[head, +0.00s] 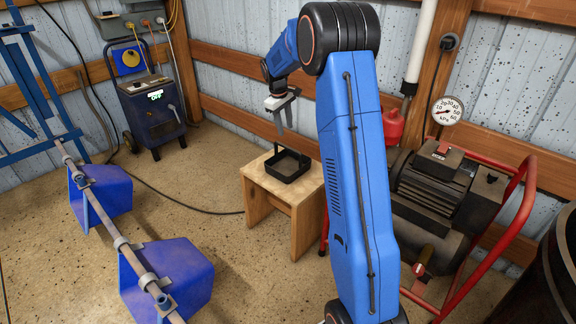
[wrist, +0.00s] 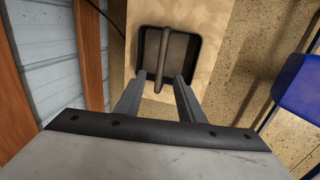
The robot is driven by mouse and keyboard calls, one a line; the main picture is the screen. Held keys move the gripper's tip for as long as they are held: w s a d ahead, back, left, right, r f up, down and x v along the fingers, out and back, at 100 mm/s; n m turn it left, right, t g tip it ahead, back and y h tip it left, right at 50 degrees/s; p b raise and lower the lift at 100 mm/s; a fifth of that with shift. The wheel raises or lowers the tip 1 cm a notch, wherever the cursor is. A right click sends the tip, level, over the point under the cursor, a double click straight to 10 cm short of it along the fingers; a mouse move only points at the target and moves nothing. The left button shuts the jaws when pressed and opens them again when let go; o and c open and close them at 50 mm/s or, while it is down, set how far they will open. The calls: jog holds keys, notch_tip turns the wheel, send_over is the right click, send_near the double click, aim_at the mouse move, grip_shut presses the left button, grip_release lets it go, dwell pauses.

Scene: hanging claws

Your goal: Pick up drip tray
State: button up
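The drip tray (head: 288,168) is a shallow black square tray with a raised arched handle. It sits on a small wooden stool (head: 260,199). In the wrist view the tray (wrist: 187,50) lies on the stool's pale top, with its handle (wrist: 164,58) running up and down the picture across the middle. My gripper (head: 282,131) points down above the tray. In the wrist view its two fingers (wrist: 160,77) are apart, one on each side of the handle's line, with nothing held between them. The head view shows the fingertips higher than the tray.
A red-framed compressor (head: 430,190) with a gauge stands to the right of the stool. Blue blocks (head: 168,280) on a grey pole are at the left. A dark blue welder (head: 150,110) stands by the back wall. A cable crosses the floor left of the stool.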

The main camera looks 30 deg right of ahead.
aim_at(288, 148)
jog(key=f, duration=0.4)
jog(key=d+f, duration=0.1)
jog(key=f, duration=0.3)
jog(key=w+d+f, duration=0.1)
jog(key=f, duration=0.3)
jog(key=shift+f, duration=0.3)
jog(key=shift+c, duration=0.5)
grip_shut()
dwell(0.6)
